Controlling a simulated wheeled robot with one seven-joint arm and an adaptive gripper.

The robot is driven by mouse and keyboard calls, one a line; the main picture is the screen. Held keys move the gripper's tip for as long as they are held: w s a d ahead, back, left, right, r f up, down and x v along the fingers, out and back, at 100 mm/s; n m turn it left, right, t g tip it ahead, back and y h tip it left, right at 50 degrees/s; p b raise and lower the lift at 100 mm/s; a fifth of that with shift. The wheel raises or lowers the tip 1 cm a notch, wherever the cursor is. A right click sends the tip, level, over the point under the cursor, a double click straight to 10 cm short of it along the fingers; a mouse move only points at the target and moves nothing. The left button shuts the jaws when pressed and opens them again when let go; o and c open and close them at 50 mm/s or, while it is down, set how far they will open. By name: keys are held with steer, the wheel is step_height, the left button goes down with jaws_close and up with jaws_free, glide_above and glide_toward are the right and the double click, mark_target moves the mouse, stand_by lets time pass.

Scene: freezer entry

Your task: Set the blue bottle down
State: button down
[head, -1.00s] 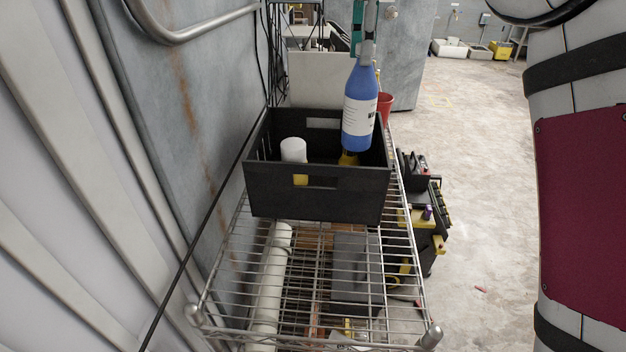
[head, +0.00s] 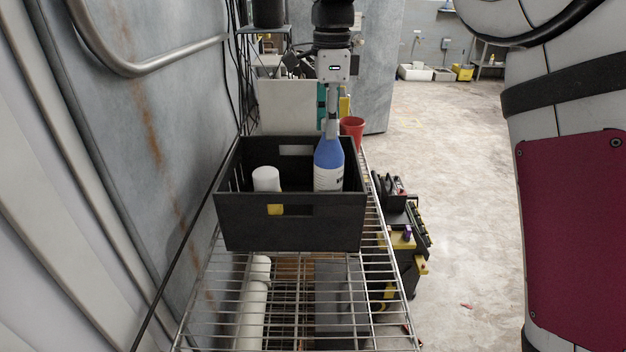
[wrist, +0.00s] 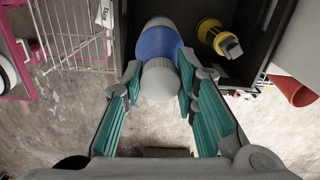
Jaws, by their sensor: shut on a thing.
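The blue bottle (head: 328,165) has a white label and a grey cap. It is upright in the right part of the black crate (head: 290,222) in the head view, its lower part hidden behind the crate's front wall. I cannot tell whether its base touches the crate floor. My gripper (head: 331,112) is above it, shut on its top. In the wrist view the teal-padded fingers (wrist: 162,88) stand on either side of the grey cap, with the blue body (wrist: 160,42) beyond.
A white cylinder (head: 266,179) stands in the crate's left part. A red cup (head: 352,128) stands behind the crate. The wire shelf (head: 295,330) is free in front; a grey wall is close on the left.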

mark_target(328, 156)
steer(key=shift+f+p, duration=0.55)
steer(key=shift+f, duration=3.3)
steer(key=c, duration=1.3)
jaws_free()
